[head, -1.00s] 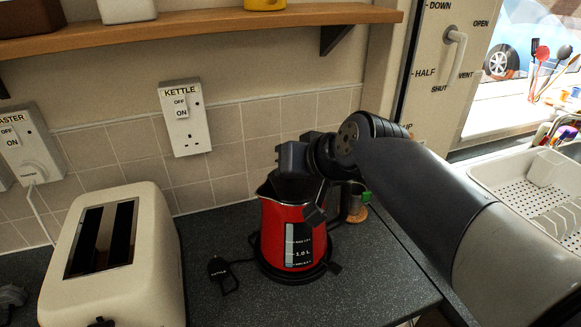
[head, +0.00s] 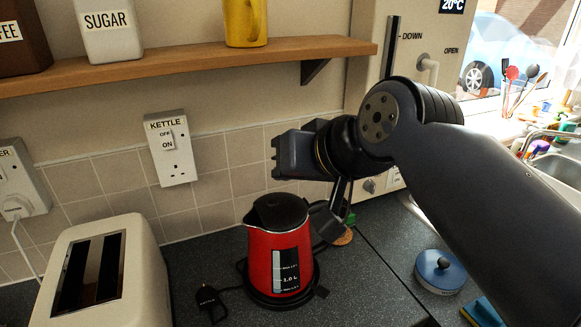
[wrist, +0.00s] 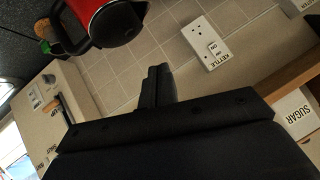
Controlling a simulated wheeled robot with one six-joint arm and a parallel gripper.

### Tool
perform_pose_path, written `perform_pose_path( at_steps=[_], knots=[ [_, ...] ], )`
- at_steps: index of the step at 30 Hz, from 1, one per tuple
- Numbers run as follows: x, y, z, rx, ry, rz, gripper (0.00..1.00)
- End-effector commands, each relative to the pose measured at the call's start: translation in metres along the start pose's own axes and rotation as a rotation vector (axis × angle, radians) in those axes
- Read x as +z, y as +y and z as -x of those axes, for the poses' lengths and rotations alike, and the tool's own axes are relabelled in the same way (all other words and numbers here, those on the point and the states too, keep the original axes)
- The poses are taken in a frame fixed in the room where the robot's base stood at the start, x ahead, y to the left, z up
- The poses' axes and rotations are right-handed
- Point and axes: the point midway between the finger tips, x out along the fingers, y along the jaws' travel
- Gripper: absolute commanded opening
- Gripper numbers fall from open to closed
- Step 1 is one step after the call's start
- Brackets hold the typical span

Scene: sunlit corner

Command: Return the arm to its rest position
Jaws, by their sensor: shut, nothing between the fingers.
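My gripper (wrist: 158,70) is shut and empty; its two dark fingers lie together in the wrist view. In the head view my arm reaches in from the right, and my gripper (head: 340,192) is partly hidden behind my wrist, above and right of the kettle. The red kettle (head: 262,252) stands upright on its dark base on the counter, lid closed, its black handle to the right. The kettle (wrist: 96,18) also shows at the top left of the wrist view, apart from my fingers.
A cream toaster (head: 142,262) stands at the left. A wooden shelf (head: 200,62) with canisters runs along the wall above the kettle socket (head: 172,150). A blue lidded pot (head: 440,272) sits on the counter below my arm. A loose plug (head: 210,302) lies left of the kettle.

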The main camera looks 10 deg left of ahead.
Motion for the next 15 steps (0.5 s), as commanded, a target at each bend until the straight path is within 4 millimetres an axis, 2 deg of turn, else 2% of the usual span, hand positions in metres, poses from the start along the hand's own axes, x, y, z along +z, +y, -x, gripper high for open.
perform_pose_path(
  at_steps=[11,15],
  knots=[
    [0.000,0.000,0.001,0.000,0.000,0.000,0.00],
    [-0.001,0.002,-0.008,0.000,-0.002,0.000,0.00]
  ],
)
